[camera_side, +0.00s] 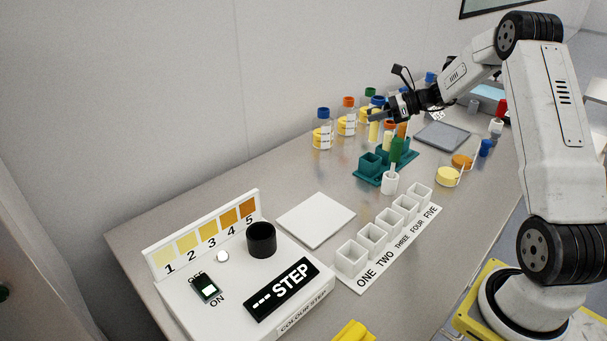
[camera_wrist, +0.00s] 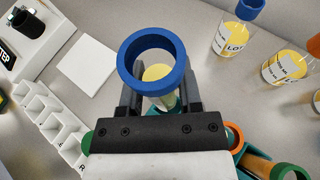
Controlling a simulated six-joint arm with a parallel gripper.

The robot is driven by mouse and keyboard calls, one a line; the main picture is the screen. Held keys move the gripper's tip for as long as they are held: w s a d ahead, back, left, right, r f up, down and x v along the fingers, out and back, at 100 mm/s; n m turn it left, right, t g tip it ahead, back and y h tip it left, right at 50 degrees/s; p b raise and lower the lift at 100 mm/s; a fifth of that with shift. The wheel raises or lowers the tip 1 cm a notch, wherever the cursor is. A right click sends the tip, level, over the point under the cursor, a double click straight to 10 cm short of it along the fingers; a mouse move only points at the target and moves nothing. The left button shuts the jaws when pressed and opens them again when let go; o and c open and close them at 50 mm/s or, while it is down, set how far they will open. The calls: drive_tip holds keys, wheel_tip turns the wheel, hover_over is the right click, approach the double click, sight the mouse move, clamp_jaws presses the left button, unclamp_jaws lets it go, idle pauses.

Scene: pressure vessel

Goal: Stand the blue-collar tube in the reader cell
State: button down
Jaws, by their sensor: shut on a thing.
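The blue-collar tube (camera_wrist: 152,88) is between my two fingers in the wrist view, its blue ring facing the camera and pale yellow inside. My gripper (camera_wrist: 160,98) is shut on it just below the collar. In the side view my gripper (camera_side: 377,114) holds the tube (camera_side: 374,131) roughly upright beside and above the teal rack (camera_side: 368,166); whether its lower end is clear of the rack is hard to tell. The reader cell (camera_side: 261,239), a black round cup, stands on the white colour-step reader (camera_side: 225,290). It also shows in the wrist view (camera_wrist: 28,23), at upper left.
Tubes with green (camera_side: 397,150) and orange collars stand at the teal rack. Capped bottles (camera_side: 322,132) line the wall side. A white pad (camera_side: 315,220) and a row of numbered white cells (camera_side: 372,238) lie between rack and reader. A small white cup (camera_side: 389,184) stands before the rack.

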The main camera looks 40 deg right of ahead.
drive_tip(key=shift+a, duration=0.1)
drive_tip(key=w+a+r+n+g+y, duration=0.1)
drive_tip(key=w+a+n+g+y, duration=0.1)
drive_tip(key=a, duration=0.9)
drive_tip(key=w+a+r+n+g+y, duration=0.1)
drive_tip(key=a+n+g, duration=0.1)
drive_tip(key=a, duration=1)
drive_tip(key=s+a+n+g+y, duration=0.1)
drive_tip(key=s+a+n+g, duration=0.25)
drive_tip(key=a, duration=0.65)
drive_tip(key=s+a+n+g+y, duration=0.15)
drive_tip(key=s+a, duration=0.25)
drive_tip(key=a, duration=0.7)
drive_tip(key=shift+h, duration=0.35)
drive_tip(key=shift+w+d+f, duration=0.1)
drive_tip(key=shift+d+f, duration=0.05)
drive_tip(key=shift+f, duration=1.7)
drive_tip(key=shift+w+d+f, duration=0.1)
drive_tip(key=shift+d+f, duration=0.05)
drive_tip(key=shift+f, duration=1.65)
drive_tip(key=shift+f, duration=0.15)
drive_tip(key=shift+c, duration=1.4)
unclamp_jaws()
